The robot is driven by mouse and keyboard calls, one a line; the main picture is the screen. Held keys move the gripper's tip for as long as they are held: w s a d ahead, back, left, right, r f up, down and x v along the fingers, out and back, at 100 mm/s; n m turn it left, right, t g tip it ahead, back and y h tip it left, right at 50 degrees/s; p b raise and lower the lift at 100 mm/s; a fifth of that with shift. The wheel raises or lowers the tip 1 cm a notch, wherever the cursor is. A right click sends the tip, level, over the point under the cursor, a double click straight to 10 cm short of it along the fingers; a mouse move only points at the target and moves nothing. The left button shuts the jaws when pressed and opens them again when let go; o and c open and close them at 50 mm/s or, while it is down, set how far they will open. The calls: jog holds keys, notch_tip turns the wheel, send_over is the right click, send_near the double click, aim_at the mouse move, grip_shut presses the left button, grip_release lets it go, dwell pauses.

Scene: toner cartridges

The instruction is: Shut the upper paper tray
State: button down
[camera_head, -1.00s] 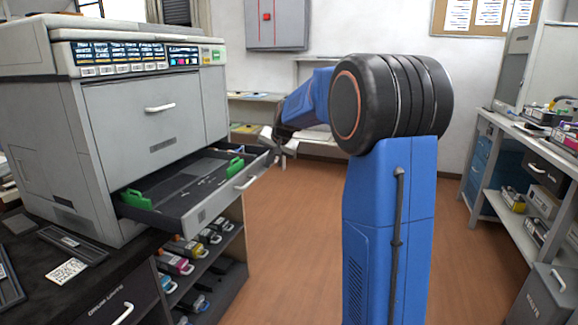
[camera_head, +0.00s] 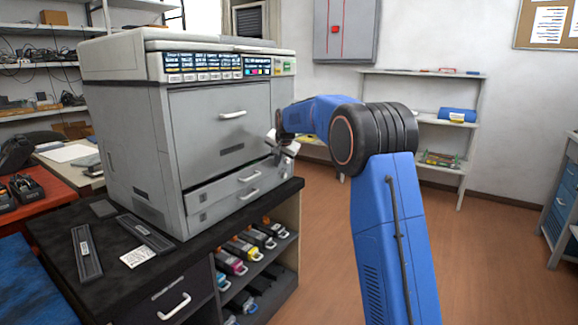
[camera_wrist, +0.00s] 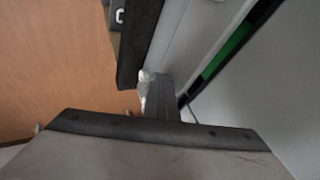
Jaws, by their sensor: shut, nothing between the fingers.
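The grey printer (camera_head: 215,130) stands on a dark-topped cabinet. Its upper paper tray (camera_head: 222,187) is pushed nearly flush with the body in the head view, just above the lower tray (camera_head: 222,207). In the wrist view, a narrow dark gap with a green strip (camera_wrist: 228,48) shows behind the tray front (camera_wrist: 188,40). My gripper (camera_head: 283,146) is shut and empty at the right end of the tray front. Its fingers (camera_wrist: 163,95) show in the wrist view close against that front; whether they touch is unclear.
Toner cartridges (camera_head: 243,249) lie on shelves in the cabinet (camera_head: 115,255) below. Loose dark strips (camera_head: 86,252) and a white label (camera_head: 137,257) lie on its top. Open wooden floor (camera_head: 480,250) is to the right.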

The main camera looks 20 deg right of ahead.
jog(key=shift+w+a+r, duration=0.1)
jog(key=shift+w+a, duration=0.5)
jog(key=shift+w, duration=0.15)
jog(key=shift+r, duration=0.1)
